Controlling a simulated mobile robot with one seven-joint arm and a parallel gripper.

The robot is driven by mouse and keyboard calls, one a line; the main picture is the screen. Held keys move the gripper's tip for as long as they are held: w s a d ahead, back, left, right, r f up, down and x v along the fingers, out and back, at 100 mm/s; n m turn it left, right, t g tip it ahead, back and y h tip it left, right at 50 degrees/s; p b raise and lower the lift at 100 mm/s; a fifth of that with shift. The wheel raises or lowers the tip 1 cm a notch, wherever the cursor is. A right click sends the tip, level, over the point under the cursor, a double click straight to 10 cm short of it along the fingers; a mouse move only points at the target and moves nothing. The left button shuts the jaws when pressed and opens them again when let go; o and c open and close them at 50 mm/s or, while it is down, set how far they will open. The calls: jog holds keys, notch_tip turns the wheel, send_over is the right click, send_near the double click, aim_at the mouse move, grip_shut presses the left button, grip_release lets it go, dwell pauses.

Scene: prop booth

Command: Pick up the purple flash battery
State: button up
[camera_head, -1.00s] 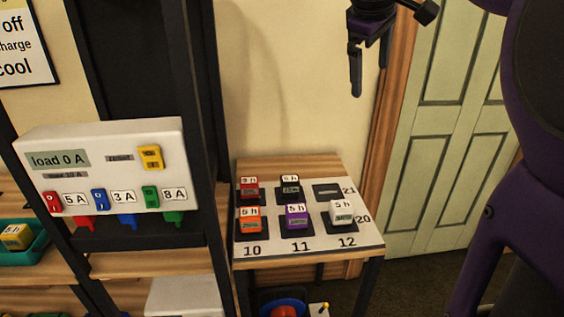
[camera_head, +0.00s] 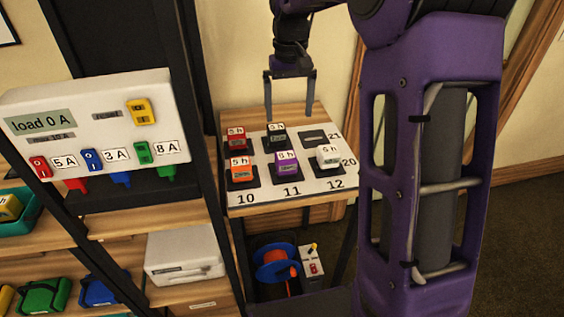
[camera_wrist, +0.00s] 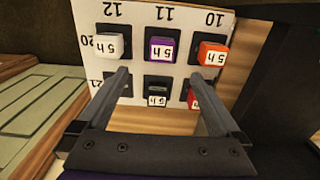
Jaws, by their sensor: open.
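The purple flash battery (camera_head: 287,163) stands on a dark pad in the front row, middle column, above the number 11 on the white numbered board (camera_head: 316,187). It has a white "5 h" label on top. In the wrist view the purple battery (camera_wrist: 161,49) is at upper middle, beyond the fingertips. My gripper (camera_head: 290,114) is open and empty, pointing down above the back part of the board. In the wrist view my gripper (camera_wrist: 160,78) has its fingers spread, with the black battery (camera_wrist: 157,88) seen between them.
An orange battery (camera_head: 241,170) stands left of the purple one and a white battery (camera_head: 328,156) right. A red battery (camera_head: 237,138) is in the back row; the back right pad (camera_head: 313,137) is empty. A shelf with a load panel (camera_head: 95,125) rises at left.

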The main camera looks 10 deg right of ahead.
aim_at(286, 155)
notch_tip(286, 155, down, 12)
jog(key=shift+r+b, duration=0.15)
jog(key=shift+b, duration=0.65)
jog(key=shift+w+a+f+b, duration=0.1)
jog(key=shift+f+b, duration=0.05)
jog(key=shift+f, duration=0.75)
jog(key=shift+w+a+f+b, duration=0.1)
jog(key=shift+w+f, duration=0.05)
jog(key=shift+f, duration=0.7)
jog(key=shift+w+a+f+b, duration=0.1)
jog(key=shift+f+b, duration=0.05)
jog(key=shift+f, duration=0.75)
jog(key=shift+c, duration=0.3)
grip_shut()
